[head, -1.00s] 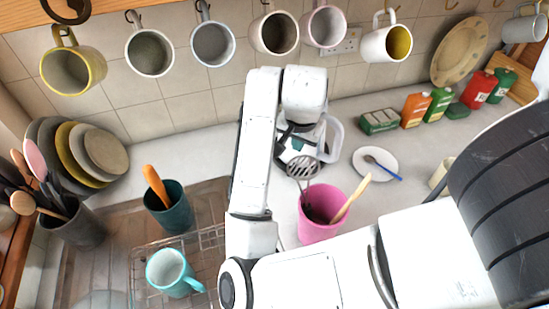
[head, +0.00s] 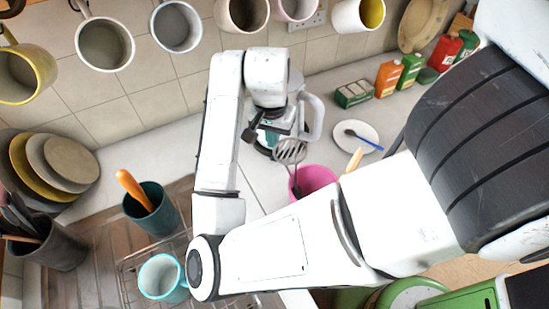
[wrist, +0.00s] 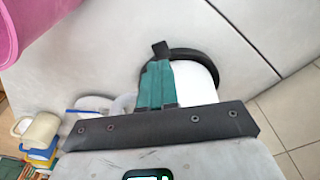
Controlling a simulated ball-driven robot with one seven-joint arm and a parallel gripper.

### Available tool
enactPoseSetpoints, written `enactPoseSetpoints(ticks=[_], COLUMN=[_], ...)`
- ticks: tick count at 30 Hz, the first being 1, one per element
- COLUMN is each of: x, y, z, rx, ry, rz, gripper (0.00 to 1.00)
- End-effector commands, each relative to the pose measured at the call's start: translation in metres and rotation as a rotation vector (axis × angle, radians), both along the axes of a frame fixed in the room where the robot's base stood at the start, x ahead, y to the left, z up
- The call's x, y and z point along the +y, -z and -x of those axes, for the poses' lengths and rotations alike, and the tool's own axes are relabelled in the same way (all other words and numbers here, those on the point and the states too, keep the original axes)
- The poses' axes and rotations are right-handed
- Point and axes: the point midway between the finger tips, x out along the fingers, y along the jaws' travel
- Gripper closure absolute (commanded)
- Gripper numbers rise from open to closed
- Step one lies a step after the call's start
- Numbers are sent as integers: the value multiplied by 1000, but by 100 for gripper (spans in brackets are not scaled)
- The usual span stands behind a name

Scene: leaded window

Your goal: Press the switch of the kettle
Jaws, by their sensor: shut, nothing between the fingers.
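The kettle shows in the head view on the counter behind the pink utensil pot, partly hidden by my wrist. Its pale grey handle (head: 316,117) stands out to the right. In the wrist view its white body (wrist: 204,86) and dark round base (wrist: 210,60) show behind my fingers. My gripper (head: 262,136) is at the kettle's front left side, pointing down. Its teal fingers (wrist: 157,85) are together and empty. A small dark tab lies at the fingertips in the wrist view; I cannot tell if it is the switch or whether the fingers touch it.
The pink pot (head: 316,181) with a slotted turner (head: 290,153) stands close in front of the kettle. A white saucer with a spoon (head: 355,136) is to the right. Mugs hang above along the tiled wall. A teal pot (head: 151,212) and a turquoise mug (head: 160,276) are at left.

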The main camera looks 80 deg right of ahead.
Motion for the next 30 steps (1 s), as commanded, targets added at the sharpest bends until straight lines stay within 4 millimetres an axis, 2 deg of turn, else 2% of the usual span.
enactPoseSetpoints(ticks=[1, 12, 30], x=[-1, -5, -6], y=[10, 52, 63], z=[0, 0, 1], rx=[1, 0, 0], ry=[0, 0, 0], rz=[0, -1, 0], gripper=[100, 100, 100])
